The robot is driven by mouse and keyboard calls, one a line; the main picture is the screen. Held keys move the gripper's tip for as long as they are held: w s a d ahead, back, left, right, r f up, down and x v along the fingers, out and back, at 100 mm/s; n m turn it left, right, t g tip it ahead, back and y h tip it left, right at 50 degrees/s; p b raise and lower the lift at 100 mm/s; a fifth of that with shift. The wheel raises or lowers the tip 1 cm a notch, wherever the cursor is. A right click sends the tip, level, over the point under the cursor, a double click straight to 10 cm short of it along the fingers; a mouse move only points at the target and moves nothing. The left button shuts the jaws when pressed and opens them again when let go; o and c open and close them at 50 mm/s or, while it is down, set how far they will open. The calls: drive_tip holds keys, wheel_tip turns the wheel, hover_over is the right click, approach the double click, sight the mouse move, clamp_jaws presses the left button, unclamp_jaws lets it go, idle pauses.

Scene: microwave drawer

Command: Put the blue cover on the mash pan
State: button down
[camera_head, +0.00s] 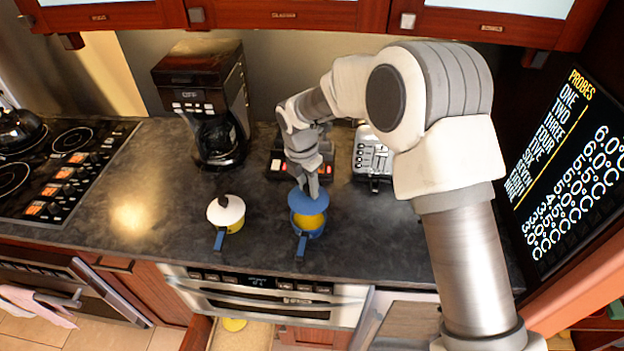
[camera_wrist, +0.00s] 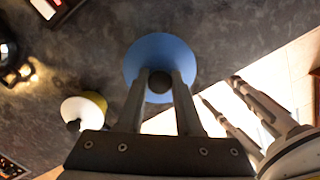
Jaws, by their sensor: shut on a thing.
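The mash pan (camera_head: 316,233) is blue, with yellow mash (camera_head: 308,220) inside and a blue handle (camera_head: 301,246) pointing to the counter's front. My gripper (camera_head: 312,190) is shut on the dark knob (camera_wrist: 158,83) of the round blue cover (camera_head: 306,202). In the wrist view the cover (camera_wrist: 160,52) fills the space beyond my fingers and hides the pan. In the head view the cover overlaps the back part of the pan, and mash shows in front of it. I cannot tell whether the cover touches the rim.
A yellow pan (camera_head: 236,227) with a white lid (camera_head: 226,209) stands to the left. Behind are a coffee maker (camera_head: 207,105) and a toaster (camera_head: 372,158). A stove (camera_head: 62,160) is at the left. The counter's front edge is close to the pan handles.

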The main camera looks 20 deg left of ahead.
drive_tip(key=shift+f+b, duration=1.85)
drive_tip(key=shift+f, duration=1.1)
drive_tip(key=shift+f+b, duration=0.4)
drive_tip(key=shift+b, duration=0.05)
drive_tip(key=c, duration=0.5)
unclamp_jaws()
drive_tip(key=shift+o, duration=0.3)
drive_tip(key=o, duration=0.4)
drive_tip(key=shift+s, duration=0.1)
drive_tip(key=shift+r, duration=0.1)
